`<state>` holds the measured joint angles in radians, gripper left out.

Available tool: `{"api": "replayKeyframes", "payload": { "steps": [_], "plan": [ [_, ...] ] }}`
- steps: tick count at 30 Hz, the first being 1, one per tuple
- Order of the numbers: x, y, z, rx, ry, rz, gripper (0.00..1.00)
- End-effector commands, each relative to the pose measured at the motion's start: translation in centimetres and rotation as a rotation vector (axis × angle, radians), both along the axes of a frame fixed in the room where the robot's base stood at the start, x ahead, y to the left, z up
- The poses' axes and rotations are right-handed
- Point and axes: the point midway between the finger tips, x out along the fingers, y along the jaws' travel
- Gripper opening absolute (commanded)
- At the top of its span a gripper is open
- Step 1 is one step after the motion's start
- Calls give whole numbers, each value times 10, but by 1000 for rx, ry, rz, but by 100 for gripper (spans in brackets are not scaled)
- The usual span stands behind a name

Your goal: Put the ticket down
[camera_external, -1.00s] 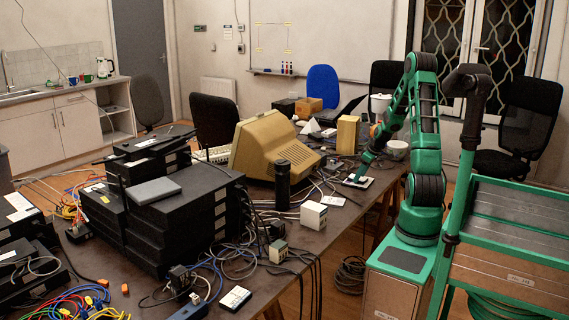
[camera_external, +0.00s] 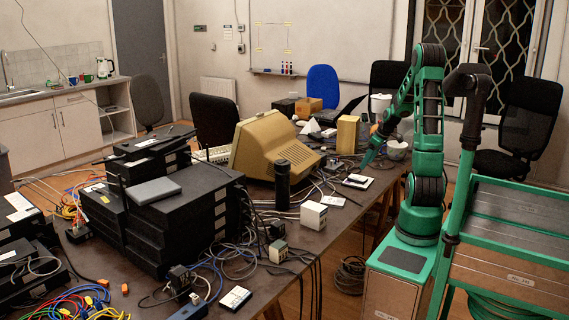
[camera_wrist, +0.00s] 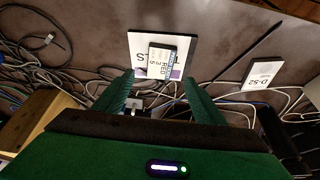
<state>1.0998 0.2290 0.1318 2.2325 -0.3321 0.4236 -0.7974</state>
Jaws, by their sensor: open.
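The ticket (camera_wrist: 162,61) is a small printed card. It lies on a white sign plate (camera_wrist: 140,42) with a dark edge and partly covers its lettering. In the external view the plate (camera_external: 357,182) lies on the right part of the dark table, with a small pale patch on it that looks like the ticket. My gripper (camera_wrist: 159,77) is open, with its two green fingers apart and nothing between them. In the external view my gripper (camera_external: 363,168) is just above the plate, apart from it.
A white card marked D-52 (camera_wrist: 262,73) lies to the right in the wrist view. Loose cables (camera_wrist: 45,45) run around the plate. A beige monitor (camera_external: 270,145), a black cylinder (camera_external: 282,186) and a yellowish box (camera_external: 347,134) stand nearby on the table.

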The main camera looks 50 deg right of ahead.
Motion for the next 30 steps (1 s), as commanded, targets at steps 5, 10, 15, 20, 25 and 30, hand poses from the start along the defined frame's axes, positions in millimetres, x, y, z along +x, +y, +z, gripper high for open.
{"api": "replayKeyframes", "payload": {
  "steps": [5, 10, 15, 20, 25, 30],
  "plan": [
    [-8, 0, 20, -1, -1, 0, 64],
    [-12, 7, 29, 1, 10, -4, 64],
    [-24, 46, 44, 9, 85, -48, 64],
    [-55, 98, 64, 22, 181, -145, 64],
    [-96, 148, 80, 40, 260, -269, 64],
    [-142, 189, 90, 68, 318, -396, 64]
  ]
}}
